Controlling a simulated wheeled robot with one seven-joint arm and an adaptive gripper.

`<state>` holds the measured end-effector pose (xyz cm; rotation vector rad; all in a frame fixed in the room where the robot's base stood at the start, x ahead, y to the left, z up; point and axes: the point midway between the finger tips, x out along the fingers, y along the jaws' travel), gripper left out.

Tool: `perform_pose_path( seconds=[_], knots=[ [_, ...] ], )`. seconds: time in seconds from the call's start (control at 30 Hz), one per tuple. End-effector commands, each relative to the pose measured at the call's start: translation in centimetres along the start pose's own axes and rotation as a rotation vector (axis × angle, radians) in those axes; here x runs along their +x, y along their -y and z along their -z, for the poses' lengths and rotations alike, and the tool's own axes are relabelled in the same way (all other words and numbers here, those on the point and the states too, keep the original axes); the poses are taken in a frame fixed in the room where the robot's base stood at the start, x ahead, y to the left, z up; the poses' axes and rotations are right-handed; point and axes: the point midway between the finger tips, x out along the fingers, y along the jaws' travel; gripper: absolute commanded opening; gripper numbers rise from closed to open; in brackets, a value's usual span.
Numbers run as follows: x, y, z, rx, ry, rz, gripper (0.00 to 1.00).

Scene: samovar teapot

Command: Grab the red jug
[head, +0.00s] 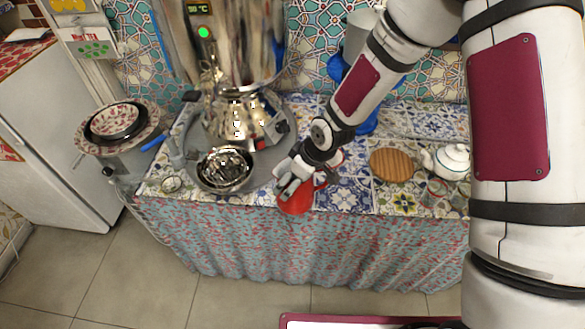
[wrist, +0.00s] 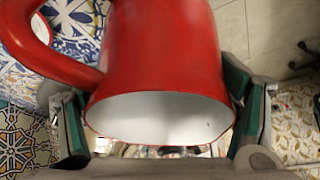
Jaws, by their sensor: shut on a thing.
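The red jug (head: 296,201) is at the front edge of the tiled counter in the head view, partly hidden by my gripper (head: 290,182). In the wrist view the red jug (wrist: 165,50) fills the middle, with its white inside and open rim facing the camera and its handle to the left. My gripper (wrist: 160,115) has a green-padded finger on each side of the jug near its rim and is shut on it. From these views I cannot tell whether the jug's base touches the counter.
A metal samovar (head: 238,112) and a metal bowl (head: 225,169) stand on a round grey tray (head: 269,178) to the left. A wooden round board (head: 391,165), a glass (head: 435,192) and a white teapot (head: 446,161) are to the right. Patterned cloth (head: 300,245) hangs below the counter.

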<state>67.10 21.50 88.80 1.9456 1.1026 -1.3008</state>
Motion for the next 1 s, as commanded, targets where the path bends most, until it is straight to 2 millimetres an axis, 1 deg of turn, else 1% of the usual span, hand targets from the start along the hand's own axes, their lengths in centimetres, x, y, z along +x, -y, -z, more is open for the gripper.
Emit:
perform_pose_path(
  seconds=[0.2, 0.5, 0.8, 1.0],
  knots=[
    [-0.8, 2.0, -1.3, -0.001, 0.000, 0.000, 0.37],
    [-1.6, 3.9, -2.6, -0.001, 0.000, -0.001, 0.37],
    [-2.1, 4.9, -3.4, 0.000, 0.000, -0.001, 0.37],
    [-2.2, 5.2, -3.5, 0.000, -0.001, -0.001, 0.37]
  ],
)
